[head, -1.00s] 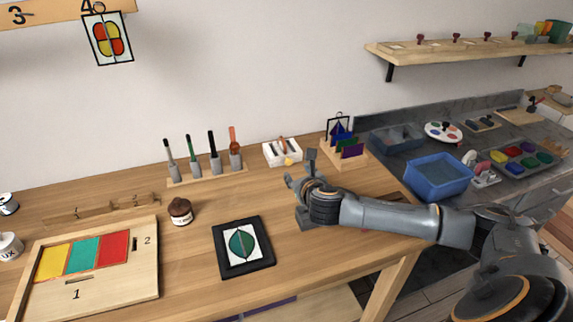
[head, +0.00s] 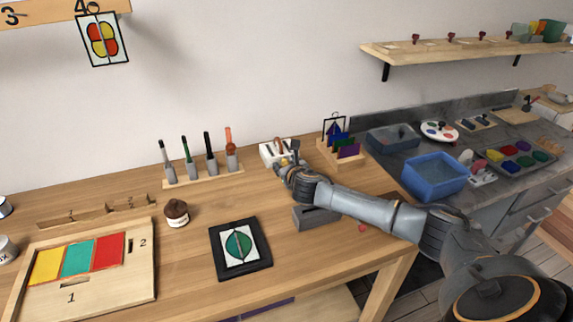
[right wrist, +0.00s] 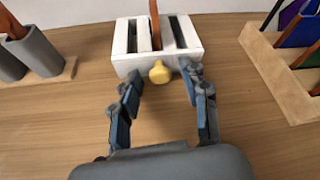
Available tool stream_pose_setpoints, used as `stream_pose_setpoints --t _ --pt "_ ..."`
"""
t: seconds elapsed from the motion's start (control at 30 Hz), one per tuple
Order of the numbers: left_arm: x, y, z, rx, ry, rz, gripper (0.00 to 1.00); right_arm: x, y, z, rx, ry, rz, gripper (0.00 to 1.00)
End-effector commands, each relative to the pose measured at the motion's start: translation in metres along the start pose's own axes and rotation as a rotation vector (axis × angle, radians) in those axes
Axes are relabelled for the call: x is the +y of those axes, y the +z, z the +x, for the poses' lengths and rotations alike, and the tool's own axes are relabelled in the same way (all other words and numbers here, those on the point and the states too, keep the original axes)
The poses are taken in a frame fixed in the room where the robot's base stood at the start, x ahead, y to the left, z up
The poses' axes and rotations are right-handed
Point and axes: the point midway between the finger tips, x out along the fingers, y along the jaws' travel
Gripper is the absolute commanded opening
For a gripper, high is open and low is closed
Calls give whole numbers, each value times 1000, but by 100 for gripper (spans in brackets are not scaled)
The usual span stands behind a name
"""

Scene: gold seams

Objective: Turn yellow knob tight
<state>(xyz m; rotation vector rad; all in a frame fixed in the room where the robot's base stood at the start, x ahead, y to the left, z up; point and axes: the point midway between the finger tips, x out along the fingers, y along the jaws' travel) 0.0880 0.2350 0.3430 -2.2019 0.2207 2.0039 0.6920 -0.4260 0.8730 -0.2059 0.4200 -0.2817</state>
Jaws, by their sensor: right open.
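The yellow knob (right wrist: 160,72) sits on the front face of a white slotted block (right wrist: 187,52) in the right wrist view. In the head view the white block (head: 268,156) stands at the back of the table, and my gripper hides the knob. My right gripper (right wrist: 158,88) is open, with one finger on each side of the knob and the knob at the far end of the gap. No contact with the knob shows. My left gripper is not in view.
A rack of upright tools (head: 205,176) stands left of the block. A wooden rack with coloured sheets (head: 345,160) stands to its right. A grey block (head: 312,217) lies below my right arm. A dark-framed picture (head: 240,265) lies in front.

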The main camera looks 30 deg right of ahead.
Motion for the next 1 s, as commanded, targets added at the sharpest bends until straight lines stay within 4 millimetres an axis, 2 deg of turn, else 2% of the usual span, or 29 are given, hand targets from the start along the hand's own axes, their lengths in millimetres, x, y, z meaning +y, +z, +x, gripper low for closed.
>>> stream_pose_setpoints --t 0.03,0.2,0.27,0.63,1.0 --pt "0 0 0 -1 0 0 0 0 0 0 0 0 0 43" --pt "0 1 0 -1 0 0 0 0 0 0 0 0 0 9" --pt "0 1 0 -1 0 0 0 0 0 0 0 0 0 0" --pt "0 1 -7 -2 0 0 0 -1 2 -1 0 19 44 0" --pt "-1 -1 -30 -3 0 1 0 -4 2 -1 1 114 278 0"
